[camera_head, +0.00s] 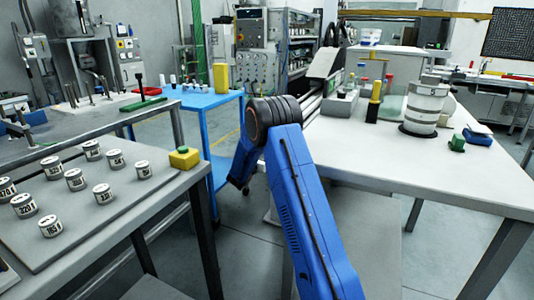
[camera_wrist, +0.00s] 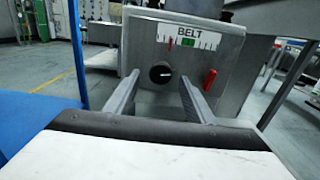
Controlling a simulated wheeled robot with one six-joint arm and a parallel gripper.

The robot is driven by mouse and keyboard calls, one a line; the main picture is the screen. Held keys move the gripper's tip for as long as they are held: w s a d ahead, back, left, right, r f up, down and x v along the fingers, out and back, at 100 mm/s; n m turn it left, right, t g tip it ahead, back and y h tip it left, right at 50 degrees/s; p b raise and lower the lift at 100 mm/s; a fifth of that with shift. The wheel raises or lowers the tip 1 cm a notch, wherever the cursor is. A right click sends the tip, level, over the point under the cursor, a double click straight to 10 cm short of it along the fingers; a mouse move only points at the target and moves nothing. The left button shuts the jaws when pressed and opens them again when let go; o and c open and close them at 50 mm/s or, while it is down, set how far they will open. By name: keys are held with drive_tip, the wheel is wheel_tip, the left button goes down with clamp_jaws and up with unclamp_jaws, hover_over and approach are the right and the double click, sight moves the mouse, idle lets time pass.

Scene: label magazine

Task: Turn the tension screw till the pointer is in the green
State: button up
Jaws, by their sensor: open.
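The tension screw (camera_wrist: 160,73) is a round black knob with a pale mark, on the grey front plate of the belt unit (camera_wrist: 145,50) in the wrist view. Above it is a white scale (camera_wrist: 207,40) labelled BELT, with a small green zone (camera_wrist: 188,42). My gripper is hidden in the head view.
A red handle (camera_wrist: 210,79) sticks out right of the screw. In the head view, a white table (camera_head: 440,175) with a label roll (camera_head: 427,104) stands right. A grey table (camera_head: 110,205) with several labelled cans stands left, and a blue cart (camera_head: 200,100) behind.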

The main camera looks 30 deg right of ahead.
drive_tip(key=shift+x, duration=1.3)
drive_tip(key=c, duration=1)
drive_tip(key=shift+m, duration=0.3)
drive_tip(key=shift+m, duration=10.4)
